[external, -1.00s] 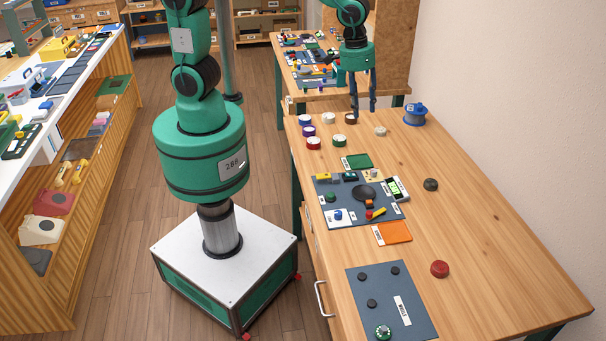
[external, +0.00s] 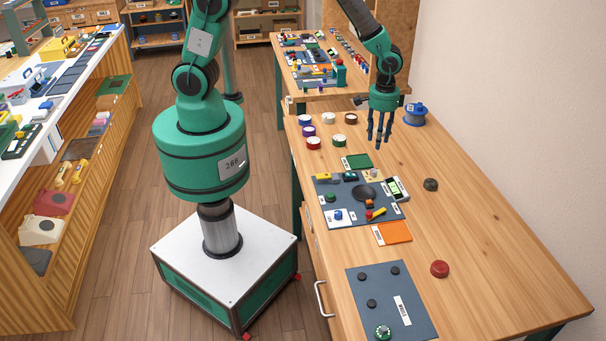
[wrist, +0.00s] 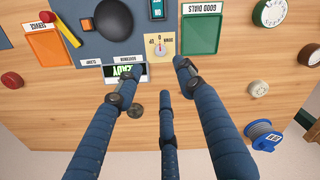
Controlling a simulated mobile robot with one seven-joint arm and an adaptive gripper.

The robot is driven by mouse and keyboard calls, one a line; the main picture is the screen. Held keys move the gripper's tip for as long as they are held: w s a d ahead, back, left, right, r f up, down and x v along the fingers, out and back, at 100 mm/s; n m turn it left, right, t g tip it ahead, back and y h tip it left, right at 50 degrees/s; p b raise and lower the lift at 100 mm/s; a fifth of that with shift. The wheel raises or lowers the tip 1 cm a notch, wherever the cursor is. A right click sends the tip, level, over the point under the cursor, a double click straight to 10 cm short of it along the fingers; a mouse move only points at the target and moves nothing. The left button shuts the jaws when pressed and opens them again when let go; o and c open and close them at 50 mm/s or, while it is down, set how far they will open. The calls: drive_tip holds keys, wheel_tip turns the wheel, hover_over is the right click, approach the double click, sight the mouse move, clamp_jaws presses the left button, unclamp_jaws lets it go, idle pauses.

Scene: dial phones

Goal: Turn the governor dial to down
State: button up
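A small cream plate (wrist: 162,32) with a round pale dial (wrist: 160,50) and a red mark is near the top middle of the wrist view. Upside-down lettering and a 0 show on the plate; this looks like the governor dial, but its label is too small to be sure. In the external view the plate (external: 371,174) is at the board's upper right. My gripper (external: 381,138) has its several blue fingers spread, empty and above the table, beyond the board. In the wrist view its fingers (wrist: 153,85) point toward the board, apart from the dial.
A lit display box (external: 397,189) sits beside the plate. The dark board (external: 350,208) carries other controls. A green tray (external: 358,161), an orange tray (external: 395,233), a blue spool (external: 415,114) and loose knobs surround it. The table's right side is mostly clear.

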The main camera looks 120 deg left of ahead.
sight(374, 170)
wheel_tip(374, 170, down, 14)
drive_tip(key=shift+r+b, duration=0.1)
drive_tip(key=shift+b, duration=0.9)
drive_tip(key=shift+c, duration=0.3)
clamp_jaws()
